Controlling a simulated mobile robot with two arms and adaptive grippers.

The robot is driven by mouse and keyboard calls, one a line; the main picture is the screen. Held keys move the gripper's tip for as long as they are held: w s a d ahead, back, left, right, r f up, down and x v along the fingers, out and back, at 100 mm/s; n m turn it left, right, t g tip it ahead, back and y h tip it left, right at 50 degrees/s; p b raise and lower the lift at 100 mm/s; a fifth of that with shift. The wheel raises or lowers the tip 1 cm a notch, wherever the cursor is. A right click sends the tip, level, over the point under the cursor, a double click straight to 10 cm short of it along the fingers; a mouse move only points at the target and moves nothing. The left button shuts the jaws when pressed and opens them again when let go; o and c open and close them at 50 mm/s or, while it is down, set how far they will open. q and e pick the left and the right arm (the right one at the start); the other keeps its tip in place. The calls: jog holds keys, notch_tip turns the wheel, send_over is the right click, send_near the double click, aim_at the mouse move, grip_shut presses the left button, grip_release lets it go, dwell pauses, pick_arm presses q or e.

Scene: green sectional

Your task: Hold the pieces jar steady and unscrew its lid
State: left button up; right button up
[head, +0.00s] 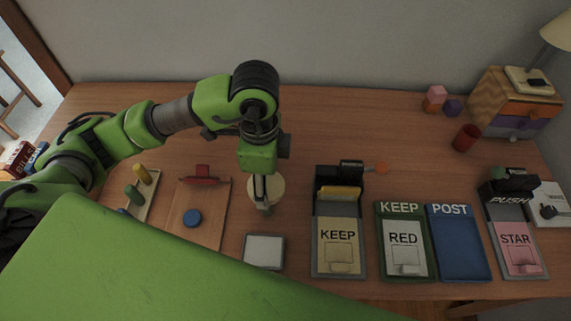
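My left gripper (264,207) points down over a round cream-coloured thing (278,187) that looks like the top of the pieces jar. The gripper hides its middle, so I cannot tell lid from jar body, or whether the fingers touch it. The finger gap is too small and dark to read. My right gripper is not in view. A large green part of my own body covers the lower left of the view.
A small white-topped tray (264,251) lies just in front. A board with a blue disc (192,218) and a peg tray (153,197) are to the left. A KEEP box (338,245) and card boards (403,245) stand right. Table behind the KEEP box is mostly clear.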

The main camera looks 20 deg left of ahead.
pick_arm(q)
jog(key=w+d+f+p, duration=0.1)
jog(key=w+f, duration=0.2)
jog(key=w, duration=0.5)
jog(key=p, duration=0.1)
send_over(292, 174)
jog(key=s, duration=0.1)
notch_tip(292, 174, down, 5)
jog(key=shift+f, duration=0.15)
jog(key=shift+w+f, duration=0.5)
jog(key=shift+f, duration=0.2)
notch_tip(292, 174, down, 2)
jog(key=shift+f+p, duration=0.1)
jog(key=shift+p, duration=0.55)
jog(key=shift+f, duration=0.45)
